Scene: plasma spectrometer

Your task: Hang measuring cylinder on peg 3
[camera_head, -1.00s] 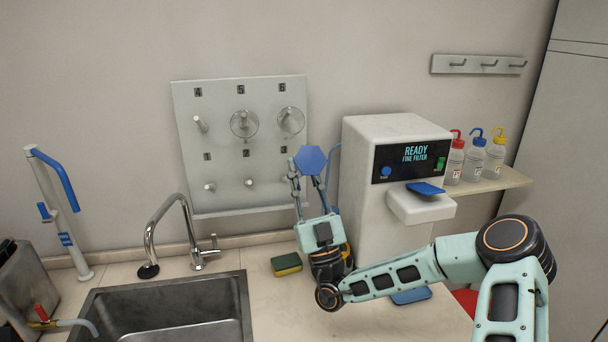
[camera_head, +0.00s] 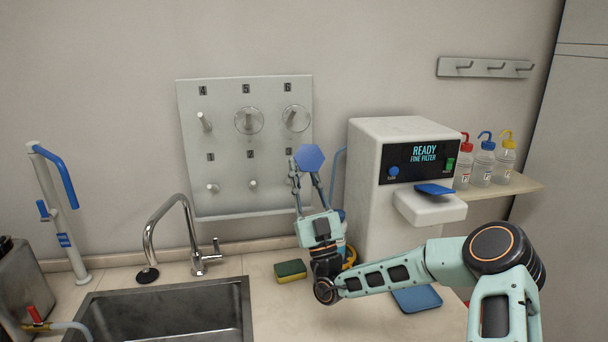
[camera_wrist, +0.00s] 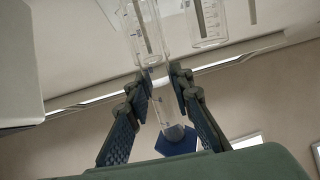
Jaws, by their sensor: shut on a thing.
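The measuring cylinder has a blue hexagonal base (camera_head: 309,157), seen nearly end-on in the head view. My gripper (camera_head: 307,181) is shut on the cylinder. In the wrist view its clear graduated tube (camera_wrist: 166,106) stands between my fingers (camera_wrist: 160,88), with the blue base (camera_wrist: 177,142) towards the camera. The grey pegboard (camera_head: 230,185) is on the wall behind, with three numbered pegs in each of two rows. Lower pegs 1 (camera_head: 212,188) and 2 (camera_head: 252,184) are bare.
Clear vessels hang on upper pegs 5 (camera_head: 249,121) and 6 (camera_head: 295,118); peg 4 (camera_head: 204,121) is bare. A white filter machine (camera_head: 375,185) stands close right of my gripper. A sponge (camera_head: 290,270), tap (camera_head: 190,230) and sink (camera_head: 165,312) lie below.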

